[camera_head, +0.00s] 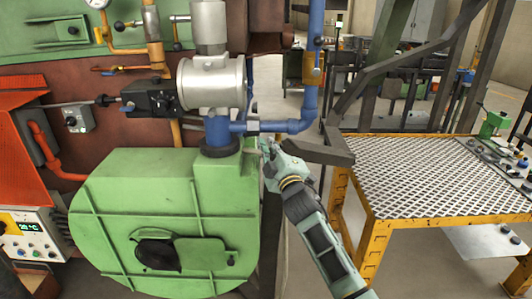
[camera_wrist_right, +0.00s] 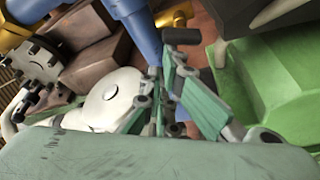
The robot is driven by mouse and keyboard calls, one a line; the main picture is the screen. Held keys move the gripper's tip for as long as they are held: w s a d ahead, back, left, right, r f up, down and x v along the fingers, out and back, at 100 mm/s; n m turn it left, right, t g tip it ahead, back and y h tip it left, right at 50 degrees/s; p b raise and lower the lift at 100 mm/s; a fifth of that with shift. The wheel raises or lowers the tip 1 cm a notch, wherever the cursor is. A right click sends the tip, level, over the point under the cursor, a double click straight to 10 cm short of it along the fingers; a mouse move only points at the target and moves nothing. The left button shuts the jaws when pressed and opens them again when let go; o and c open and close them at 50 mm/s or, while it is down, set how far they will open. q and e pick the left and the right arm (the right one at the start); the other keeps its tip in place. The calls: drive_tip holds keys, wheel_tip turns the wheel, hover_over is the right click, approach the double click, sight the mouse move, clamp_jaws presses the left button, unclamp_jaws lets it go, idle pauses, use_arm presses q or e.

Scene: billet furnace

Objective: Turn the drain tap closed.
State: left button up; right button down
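My right gripper (camera_head: 264,150) is at the right side of the green blower housing (camera_head: 165,215), just below the blue pipe. In the right wrist view its green-grey fingers (camera_wrist_right: 172,72) reach up close together. A short dark bar (camera_wrist_right: 181,36) lies just beyond the fingertips. It may be the drain tap's handle, but I cannot tell for sure, nor whether the fingers touch it. In the head view the hand hides what is at the fingertips. My left gripper is not in view.
The blue pipe (camera_head: 286,126) and grey cylinder (camera_head: 211,82) stand above the hand. A yellow-framed table with a mesh top (camera_head: 425,178) is to the right, with a dark beam (camera_head: 318,151) near my forearm. A control panel (camera_head: 30,236) is at lower left.

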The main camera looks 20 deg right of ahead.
drive_tip(key=shift+s+d+r+m+t+h+b, duration=0.1)
drive_tip(key=shift+d+m+t+h+b, duration=0.4)
drive_tip(key=shift+m+b, duration=0.95)
drive_tip(key=shift+s+d+r+m+g+h+b, duration=0.25)
drive_tip(key=shift+m+h+b, duration=0.65)
drive_tip(key=shift+m, duration=1)
drive_tip(key=shift+d+f+m+t+h+b, duration=0.1)
drive_tip(key=shift+d+m+t+h+b, duration=0.4)
drive_tip(key=shift+m+b, duration=1)
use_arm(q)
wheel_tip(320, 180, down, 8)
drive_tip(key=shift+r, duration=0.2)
use_arm(e)
drive_tip(key=shift+r, duration=0.1)
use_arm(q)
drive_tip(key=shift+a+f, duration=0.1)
use_arm(e)
drive_tip(key=shift+s+d, duration=0.1)
drive_tip(key=shift+d, duration=0.2)
drive_tip(key=shift+s+d, duration=0.1)
drive_tip(key=shift+d, duration=0.35)
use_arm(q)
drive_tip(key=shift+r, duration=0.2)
